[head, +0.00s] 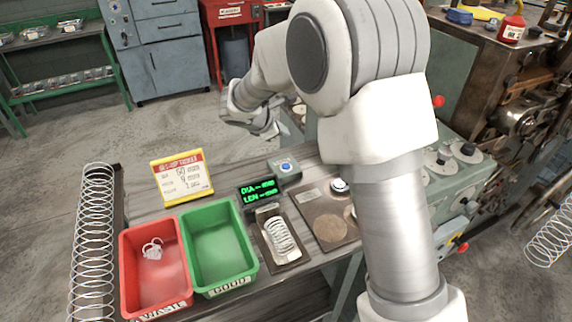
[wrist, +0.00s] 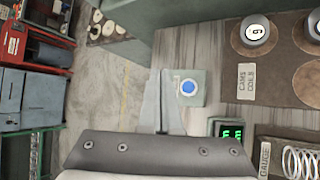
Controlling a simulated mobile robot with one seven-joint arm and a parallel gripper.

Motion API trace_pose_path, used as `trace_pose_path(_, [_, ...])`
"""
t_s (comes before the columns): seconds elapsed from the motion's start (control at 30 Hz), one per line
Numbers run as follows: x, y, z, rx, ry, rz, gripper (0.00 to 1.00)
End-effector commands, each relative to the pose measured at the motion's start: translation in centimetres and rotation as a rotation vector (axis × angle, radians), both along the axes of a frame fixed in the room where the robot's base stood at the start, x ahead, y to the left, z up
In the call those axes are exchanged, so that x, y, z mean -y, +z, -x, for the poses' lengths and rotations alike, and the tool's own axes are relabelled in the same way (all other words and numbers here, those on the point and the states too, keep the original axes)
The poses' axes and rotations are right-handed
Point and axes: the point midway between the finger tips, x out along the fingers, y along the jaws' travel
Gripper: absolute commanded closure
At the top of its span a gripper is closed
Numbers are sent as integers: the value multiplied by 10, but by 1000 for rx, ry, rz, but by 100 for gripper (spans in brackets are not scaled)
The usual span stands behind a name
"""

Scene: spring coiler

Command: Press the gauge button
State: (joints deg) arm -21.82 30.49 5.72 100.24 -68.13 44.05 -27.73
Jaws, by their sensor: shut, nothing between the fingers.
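The gauge button is a round blue button (head: 286,166) on a small grey box at the back of the bench. In the wrist view the blue button (wrist: 188,87) is just right of my fingertips. My gripper (head: 272,132) is shut and empty, up and left of the button in the head view. In the wrist view the closed fingers (wrist: 162,73) appear beside the box; the height gap is hard to tell. The gauge display (head: 260,191) shows green DIA and LEN lines with dashes. A coil spring (head: 279,236) lies in the gauge tray (head: 293,264).
A red WASTE bin (head: 127,262) holds a small tangled piece. A green GOOD bin (head: 187,231) is empty. A yellow-framed job card (head: 181,178) stands behind them. A brown board (head: 307,197) with round discs lies right of the gauge. Green machinery (head: 465,175) stands at the right.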

Motion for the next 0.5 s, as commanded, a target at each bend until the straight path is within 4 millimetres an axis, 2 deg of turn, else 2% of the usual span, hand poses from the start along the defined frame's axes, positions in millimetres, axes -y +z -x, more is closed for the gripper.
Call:
trace_pose_path(0.27, [0,-2,0,0,-2,-1,100])
trace_pose_path(0.5, [1,-22,0,-1,-3,-2,100])
